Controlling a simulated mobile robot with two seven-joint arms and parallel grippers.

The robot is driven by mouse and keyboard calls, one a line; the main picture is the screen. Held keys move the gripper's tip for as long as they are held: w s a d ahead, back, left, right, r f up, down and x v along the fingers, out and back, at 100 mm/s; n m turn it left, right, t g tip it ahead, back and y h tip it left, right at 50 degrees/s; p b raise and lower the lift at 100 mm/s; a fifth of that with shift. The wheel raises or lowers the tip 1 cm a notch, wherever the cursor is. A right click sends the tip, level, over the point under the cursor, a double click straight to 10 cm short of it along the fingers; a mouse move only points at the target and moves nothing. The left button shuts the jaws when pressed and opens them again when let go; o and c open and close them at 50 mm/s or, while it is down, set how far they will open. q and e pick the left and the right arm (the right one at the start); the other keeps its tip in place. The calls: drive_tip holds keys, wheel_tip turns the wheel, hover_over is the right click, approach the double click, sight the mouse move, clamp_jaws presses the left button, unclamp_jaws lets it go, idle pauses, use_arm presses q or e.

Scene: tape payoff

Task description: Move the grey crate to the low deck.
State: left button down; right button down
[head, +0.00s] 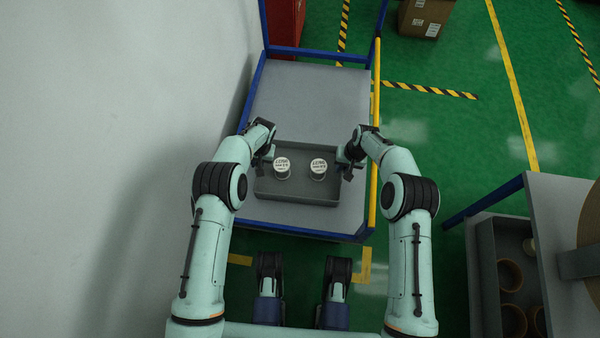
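The grey crate (297,197) sits on, or just above, the front part of a grey deck (310,95) with a blue frame; I cannot tell whether it touches. Two round containers with white lids, the left one (282,171) and the right one (318,170), stand upright inside it. My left gripper (263,165) is at the crate's left end wall. My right gripper (346,167) is at its right end wall. The fingers are small and dark against the crate, so their grip on the walls is not clear.
A white wall (120,100) runs close along the left. A yellow rail (374,150) edges the deck's right side. At the lower right, a grey table (565,215) stands by another bin (487,270) holding brown rings. A cardboard box (424,18) is at the back. Green floor between is free.

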use_arm(q)
drive_tip(key=shift+r, duration=0.2)
use_arm(e)
drive_tip(key=shift+r, duration=0.25)
